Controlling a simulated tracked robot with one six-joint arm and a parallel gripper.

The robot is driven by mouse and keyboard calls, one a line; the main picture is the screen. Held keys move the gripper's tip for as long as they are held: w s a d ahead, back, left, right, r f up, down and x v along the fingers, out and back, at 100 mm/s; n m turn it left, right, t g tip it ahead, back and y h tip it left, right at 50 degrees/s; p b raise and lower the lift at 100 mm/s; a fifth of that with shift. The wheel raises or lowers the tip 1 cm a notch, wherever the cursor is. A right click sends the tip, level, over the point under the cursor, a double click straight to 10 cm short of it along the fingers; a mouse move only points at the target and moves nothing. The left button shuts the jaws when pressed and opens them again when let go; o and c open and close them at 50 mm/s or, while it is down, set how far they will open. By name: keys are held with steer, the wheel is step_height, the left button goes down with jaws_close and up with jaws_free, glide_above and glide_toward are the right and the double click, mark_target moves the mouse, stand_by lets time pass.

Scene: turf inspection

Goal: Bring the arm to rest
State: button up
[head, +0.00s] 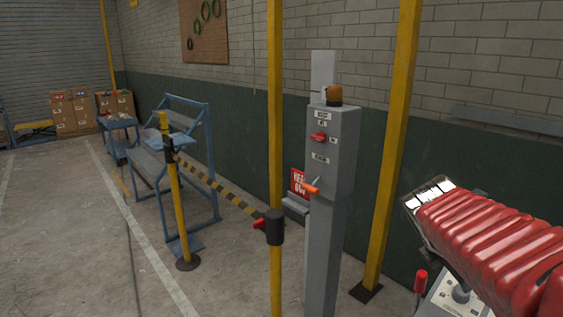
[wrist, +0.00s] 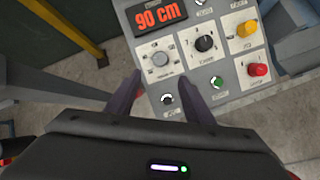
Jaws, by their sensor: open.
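My gripper (wrist: 160,76) shows in the wrist view with its two dark fingers apart and nothing between them. It is over a grey control panel (wrist: 232,62) with a red display (wrist: 160,14) reading 90 cm. A grey dial (wrist: 160,60) lies between and just beyond the fingertips, and a small dark knob (wrist: 167,99) sits between the fingers. I cannot tell whether the fingers touch the panel. In the head view a red ribbed sleeve, which looks like part of my arm, fills the lower right; my fingers are not visible there.
A striped barrier tape (head: 215,187) runs left to a yellow stanchion (head: 175,205). Blue steps (head: 185,160) and cardboard boxes (head: 72,112) stand behind. The left floor is clear.

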steer(key=s+a+f+m+y, duration=0.1)
steer(key=s+a+m+y, duration=0.1)
steer(key=s+a+m, duration=0.2)
steer(key=s+a+f+m+t+y, duration=0.1)
steer(key=s+a+m, duration=0.3)
steer(key=a+m, duration=0.5)
steer(key=s+a+f+m+t+y, duration=0.1)
steer(key=s+a+f+m+y, duration=0.2)
steer(key=a+m, duration=0.3)
steer(key=s+a, duration=0.1)
steer(key=a, duration=0.3)
steer(key=shift+s+f+m+y, duration=0.2)
steer(key=shift+m+y, duration=0.1)
steer(key=shift+y, duration=0.1)
steer(key=shift+c, duration=0.2)
